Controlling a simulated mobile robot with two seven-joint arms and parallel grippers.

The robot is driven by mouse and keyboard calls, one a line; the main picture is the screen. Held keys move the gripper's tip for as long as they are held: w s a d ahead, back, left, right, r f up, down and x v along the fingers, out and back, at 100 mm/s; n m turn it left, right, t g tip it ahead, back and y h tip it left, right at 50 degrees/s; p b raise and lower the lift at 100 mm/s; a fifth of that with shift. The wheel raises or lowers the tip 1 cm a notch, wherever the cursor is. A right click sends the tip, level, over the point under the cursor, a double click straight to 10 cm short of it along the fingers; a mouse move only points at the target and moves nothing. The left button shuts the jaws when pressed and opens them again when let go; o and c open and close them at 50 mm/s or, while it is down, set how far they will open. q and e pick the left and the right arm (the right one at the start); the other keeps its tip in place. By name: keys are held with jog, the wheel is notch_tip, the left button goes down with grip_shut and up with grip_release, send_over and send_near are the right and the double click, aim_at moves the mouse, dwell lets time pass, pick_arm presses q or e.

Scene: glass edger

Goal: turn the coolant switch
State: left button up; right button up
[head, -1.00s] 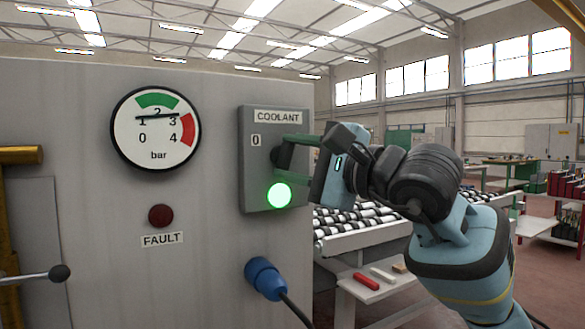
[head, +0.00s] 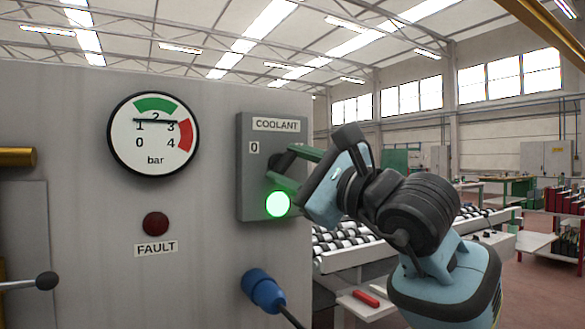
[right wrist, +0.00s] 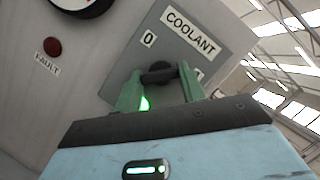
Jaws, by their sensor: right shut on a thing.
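The grey coolant switch box (head: 255,195) is fixed to the right part of the machine panel, with a COOLANT label, a 0 mark at its upper left and a lit green lamp (head: 278,204) low down. My right gripper (head: 283,172) is at the box from the right, its green fingers tilted around the dark switch knob. In the right wrist view the dark knob (right wrist: 158,72) shows between the two green fingers, which are shut on it. The fingers hide part of the knob and the second mark. My left gripper is not in view.
Left of the box are a round pressure gauge (head: 154,134) and a dark red FAULT lamp (head: 156,223). A blue plug (head: 264,291) with a cable sticks out below the box. A roller conveyor (head: 370,245) stands behind my right arm.

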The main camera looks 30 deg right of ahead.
jog(key=o, duration=1)
jog(key=b+v, duration=0.1)
jog(key=v, duration=0.6)
jog(key=shift+s+d+f, duration=0.1)
jog(key=shift+s, duration=0.25)
